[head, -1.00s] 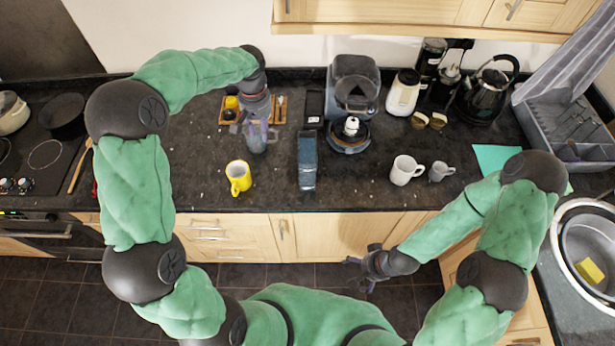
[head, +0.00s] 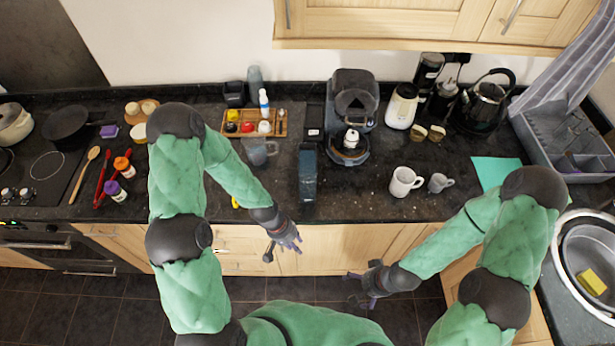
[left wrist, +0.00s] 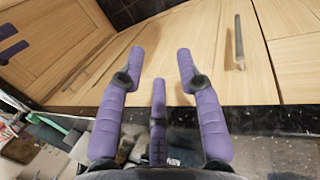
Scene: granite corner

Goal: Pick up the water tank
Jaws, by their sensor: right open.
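A tall dark blue-grey box (head: 308,172) stands upright on the counter, left of and in front of the coffee machine (head: 352,100). It looks like the water tank, but I cannot tell for sure. A grey see-through vessel (head: 261,152) with a handle stands to its left. My left gripper (head: 283,249) is in front of the counter edge, below and slightly left of the box, apart from it. In the left wrist view its fingers (left wrist: 160,62) are spread and empty. My right gripper (head: 360,288) is open and empty above the floor in front of the drawers.
A white mug (head: 405,182) and a grey cup (head: 439,183) stand right of the box. My left arm mostly hides the yellow mug (head: 235,202). A wooden tray (head: 277,122) with small items lies behind the vessel. Wall cupboards (head: 390,20) overhang the back. The counter between box and white mug is clear.

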